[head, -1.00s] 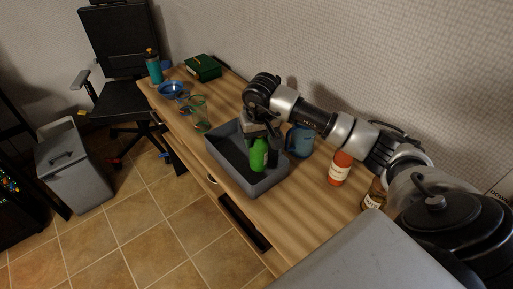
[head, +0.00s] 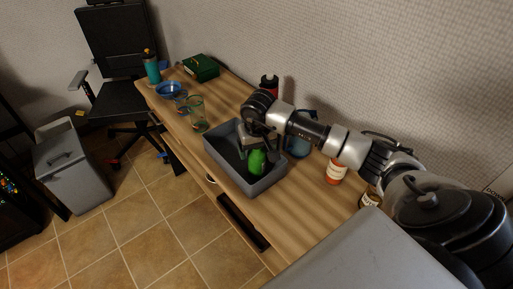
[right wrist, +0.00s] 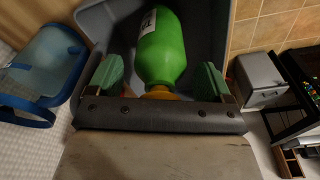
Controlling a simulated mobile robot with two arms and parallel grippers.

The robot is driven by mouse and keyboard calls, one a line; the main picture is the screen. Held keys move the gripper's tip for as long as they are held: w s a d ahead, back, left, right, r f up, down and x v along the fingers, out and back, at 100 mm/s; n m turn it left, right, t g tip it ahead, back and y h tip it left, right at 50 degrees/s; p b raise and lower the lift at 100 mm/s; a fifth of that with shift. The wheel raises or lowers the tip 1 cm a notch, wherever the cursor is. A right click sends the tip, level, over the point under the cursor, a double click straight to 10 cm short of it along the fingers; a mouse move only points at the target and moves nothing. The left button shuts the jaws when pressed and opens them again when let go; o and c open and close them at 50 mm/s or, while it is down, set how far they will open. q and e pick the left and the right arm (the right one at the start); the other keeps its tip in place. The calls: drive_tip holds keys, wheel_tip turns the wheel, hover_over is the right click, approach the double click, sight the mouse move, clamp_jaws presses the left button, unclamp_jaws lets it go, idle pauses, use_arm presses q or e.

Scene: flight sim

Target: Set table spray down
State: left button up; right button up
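The green spray bottle (head: 257,163) is in the grey open tray (head: 222,167) on the wooden table, leaning or lying; its exact rest is partly hidden. My right gripper (head: 257,147) is over the tray at the bottle's top end. In the right wrist view the green bottle (right wrist: 163,50), with a white label and orange-yellow neck, lies between my right gripper's fingers (right wrist: 160,78). The fingers are spread, with a gap on each side of the bottle. My left gripper is not in view.
A blue translucent jug (head: 298,147) stands right beside the tray, close to my right arm. A red-labelled bottle (head: 336,170) and a brown jar (head: 370,198) are nearer. Glasses (head: 197,113), a blue bowl (head: 169,90) and a green box (head: 201,67) stand farther back.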

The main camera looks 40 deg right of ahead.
drive_tip(key=shift+r+p, duration=0.25)
drive_tip(key=shift+p, duration=0.05)
drive_tip(key=shift+r+b, duration=0.3)
drive_tip(key=shift+r, duration=0.05)
drive_tip(key=r, duration=0.3)
drive_tip(key=s+r+b, duration=0.1)
drive_tip(key=r, duration=0.3)
drive_tip(key=r+b, duration=0.1)
drive_tip(key=r, duration=0.3)
drive_tip(key=shift+s+a, duration=0.15)
drive_tip(key=shift+a, duration=0.1)
